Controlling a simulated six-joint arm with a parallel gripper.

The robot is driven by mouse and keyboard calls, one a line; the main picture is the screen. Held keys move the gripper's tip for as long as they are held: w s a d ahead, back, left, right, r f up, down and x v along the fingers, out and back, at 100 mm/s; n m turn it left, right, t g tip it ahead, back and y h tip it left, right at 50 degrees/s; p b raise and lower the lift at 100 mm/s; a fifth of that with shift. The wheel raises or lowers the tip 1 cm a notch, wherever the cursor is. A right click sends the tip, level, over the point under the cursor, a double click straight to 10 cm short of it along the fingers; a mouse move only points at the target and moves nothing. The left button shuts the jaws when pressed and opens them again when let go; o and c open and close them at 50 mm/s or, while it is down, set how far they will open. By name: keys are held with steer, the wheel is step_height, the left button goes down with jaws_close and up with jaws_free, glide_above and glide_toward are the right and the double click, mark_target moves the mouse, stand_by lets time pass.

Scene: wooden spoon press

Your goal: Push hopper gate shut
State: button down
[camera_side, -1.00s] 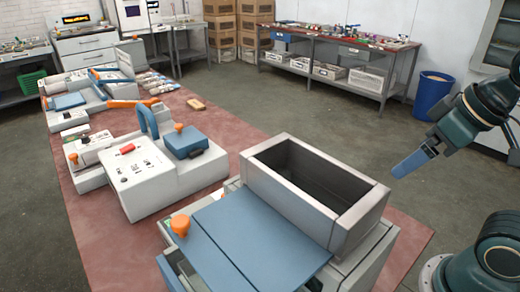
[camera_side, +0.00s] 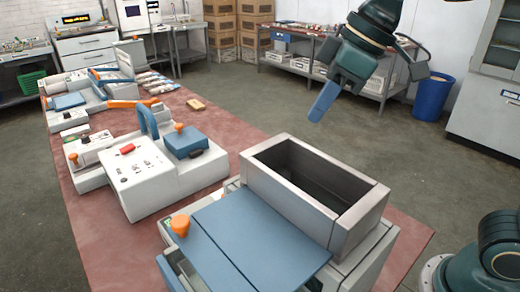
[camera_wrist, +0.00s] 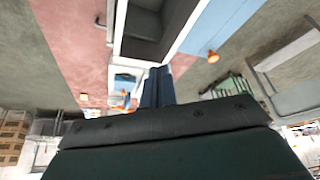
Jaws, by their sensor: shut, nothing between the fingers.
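The hopper (camera_side: 372,212) is a grey open-topped box with a dark inside, seen from above in the side view; it also shows in the wrist view (camera_wrist: 119,30). A flat blue panel (camera_side: 255,235), which looks like the gate, sticks out from the hopper's near-left side. An orange knob (camera_side: 180,225) stands at the panel's left edge; an orange knob also shows in the wrist view (camera_wrist: 212,56). My gripper (camera_side: 318,114) is shut and empty, its blue fingers appearing above the hopper's far side and apart from it. The fingers also show in the wrist view (camera_wrist: 157,75).
A white machine (camera_side: 135,185) with a blue block and a handle stands left of the hopper on the reddish mat (camera_side: 110,245). More machines stand farther back. A workbench (camera_side: 300,45) and a blue bin (camera_side: 432,97) are behind. The air above the hopper is free.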

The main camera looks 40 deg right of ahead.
steer(key=w+a+f+n+g, duration=0.1)
steer(key=w+a+n, duration=0.2)
steer(key=a, duration=0.5)
steer(key=w+a+f+n+g+y, duration=0.1)
steer(key=w+a+n, duration=0.1)
steer(key=a, duration=0.7)
steer(key=w+a+f+n+g, duration=0.1)
steer(key=w+a+f+n, duration=0.1)
steer(key=a, duration=0.6)
steer(key=shift+w+a+n, duration=0.15)
steer(key=shift+w+n, duration=0.65)
steer(key=shift+n, duration=0.4)
steer(key=shift+f, duration=0.25)
step_height(320, 180, down, 10)
steer(key=shift+d+r, duration=0.2)
steer(key=shift+d, duration=0.1)
steer(key=shift+d, duration=0.1)
